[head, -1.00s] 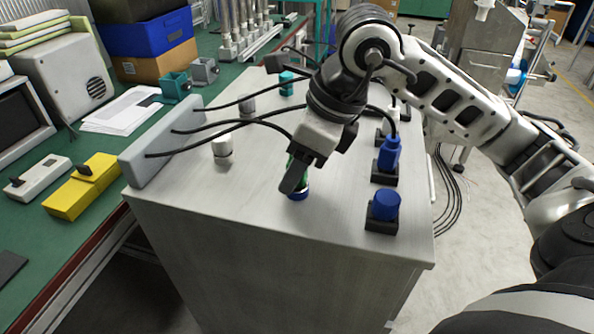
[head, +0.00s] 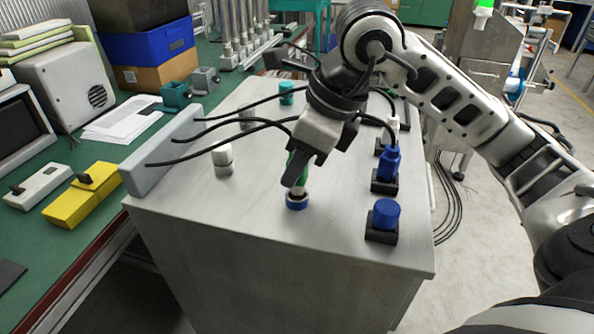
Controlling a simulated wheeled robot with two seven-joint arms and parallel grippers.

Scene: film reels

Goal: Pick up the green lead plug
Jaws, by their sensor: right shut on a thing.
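The green lead plug (head: 298,168) is between the jaws of my right gripper (head: 296,178), partly hidden by the fingers. The gripper comes down from above and is shut on it. I cannot tell whether the plug's lower end is clear of that ring. A black lead runs from a grey upright panel (head: 163,150) toward the gripper. My left gripper is not in view.
A white cylinder (head: 223,160) stands left of the gripper. A blue plug (head: 388,163) and a blue cap (head: 385,214) sit in black sockets on the right. Other leads cross behind. The cabinet's front top is clear. A green bench with a yellow box (head: 82,195) lies left.

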